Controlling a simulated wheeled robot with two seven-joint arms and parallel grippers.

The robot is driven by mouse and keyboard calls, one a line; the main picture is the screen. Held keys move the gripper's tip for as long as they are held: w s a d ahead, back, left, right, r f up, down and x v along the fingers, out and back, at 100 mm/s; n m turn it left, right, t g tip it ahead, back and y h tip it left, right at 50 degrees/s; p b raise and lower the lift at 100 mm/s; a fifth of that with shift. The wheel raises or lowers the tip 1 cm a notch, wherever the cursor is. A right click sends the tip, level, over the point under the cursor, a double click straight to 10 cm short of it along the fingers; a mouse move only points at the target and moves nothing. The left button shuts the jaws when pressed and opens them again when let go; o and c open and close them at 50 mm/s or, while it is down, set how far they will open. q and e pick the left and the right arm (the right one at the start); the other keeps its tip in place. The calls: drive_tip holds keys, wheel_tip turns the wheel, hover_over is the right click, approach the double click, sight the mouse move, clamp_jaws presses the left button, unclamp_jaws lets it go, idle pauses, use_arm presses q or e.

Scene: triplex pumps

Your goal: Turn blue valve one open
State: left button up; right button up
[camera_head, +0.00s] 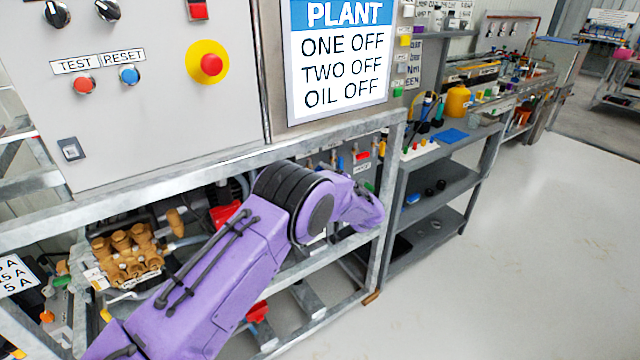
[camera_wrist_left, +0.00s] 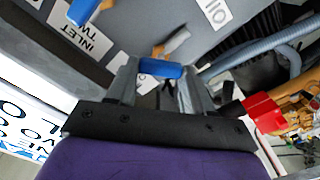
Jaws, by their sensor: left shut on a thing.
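In the left wrist view my left gripper (camera_wrist_left: 160,82) is shut on a blue valve handle (camera_wrist_left: 160,69), which lies crosswise between its fingers. No label for this handle can be read. A second blue valve handle (camera_wrist_left: 82,11) is at the upper left, beside a label (camera_wrist_left: 88,38) reading "INLET TWO". In the head view my purple left arm reaches into the lower frame, and its gripper is hidden. A blue handle (camera_head: 340,163) shows on the panel behind the arm. My right gripper is not in view.
A sign (camera_head: 338,55) reads PLANT, ONE OFF, TWO OFF, OIL OFF. The galvanised frame rail (camera_head: 150,178) runs above my arm. A brass pump (camera_head: 125,253) sits at the lower left. A grey hose (camera_wrist_left: 250,55) and a red part (camera_wrist_left: 264,113) are right of the gripper. The right floor is clear.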

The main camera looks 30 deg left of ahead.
use_arm(q)
drive_tip(key=shift+f+n+b, duration=0.15)
drive_tip(key=shift+n+b, duration=2.15)
drive_tip(key=shift+n, duration=0.3)
drive_tip(key=shift+f+n+b, duration=0.1)
drive_tip(key=shift+n+b, duration=2.2)
drive_tip(key=shift+n, duration=0.3)
drive_tip(key=shift+r, duration=0.1)
drive_tip(key=o, duration=1)
drive_tip(key=shift+o, duration=0.2)
